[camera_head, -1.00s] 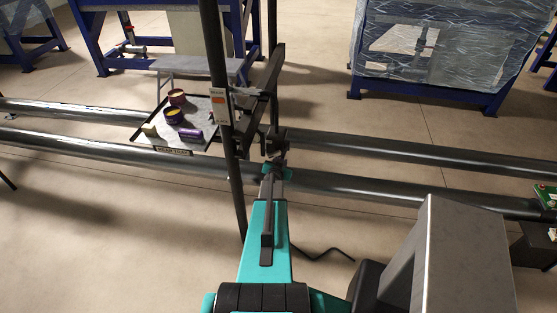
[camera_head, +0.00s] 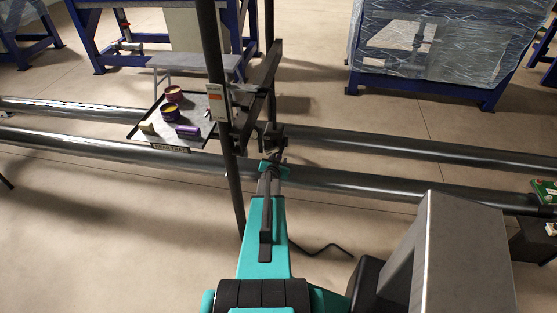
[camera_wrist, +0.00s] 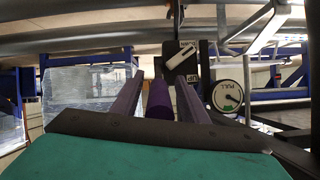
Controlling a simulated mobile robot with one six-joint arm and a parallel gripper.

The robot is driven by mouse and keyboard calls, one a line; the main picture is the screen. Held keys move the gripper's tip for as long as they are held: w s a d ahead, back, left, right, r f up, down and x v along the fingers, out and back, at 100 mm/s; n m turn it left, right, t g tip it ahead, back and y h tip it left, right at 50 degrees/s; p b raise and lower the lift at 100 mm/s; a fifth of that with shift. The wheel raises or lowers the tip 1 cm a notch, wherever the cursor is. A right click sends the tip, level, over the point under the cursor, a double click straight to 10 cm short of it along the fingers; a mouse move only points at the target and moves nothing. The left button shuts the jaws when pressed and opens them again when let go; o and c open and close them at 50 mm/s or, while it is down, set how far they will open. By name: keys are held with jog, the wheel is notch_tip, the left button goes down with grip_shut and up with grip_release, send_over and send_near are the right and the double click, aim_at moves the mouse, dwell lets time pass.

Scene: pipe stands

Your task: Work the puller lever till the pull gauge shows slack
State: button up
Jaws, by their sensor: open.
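In the wrist view my gripper (camera_wrist: 158,80) is open, its two purple-looking fingers apart. A purple cylinder (camera_wrist: 160,100), which looks like the lever's grip, lies between them; I cannot tell whether either finger touches it. Beyond it is a dark block with a white pointer (camera_wrist: 184,54) and a partly hidden "UP" mark. The round white pull gauge (camera_wrist: 228,95) is to the right, with a green band at the bottom; its dark needle seems to point lower right, outside the green. In the head view my gripper (camera_head: 273,163) is at the dark puller beside the upright post.
A dark upright post (camera_head: 222,120) stands just left of my gripper. A tray (camera_head: 150,135) with tins and a purple roll is behind it. Two long pipes (camera_head: 400,185) cross the floor.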

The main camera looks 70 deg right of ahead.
jog(key=b+v, duration=0.1)
jog(key=v, duration=1.1)
dwell(0.4)
jog(key=shift+a, duration=0.1)
jog(key=shift+w, duration=0.1)
dwell(0.4)
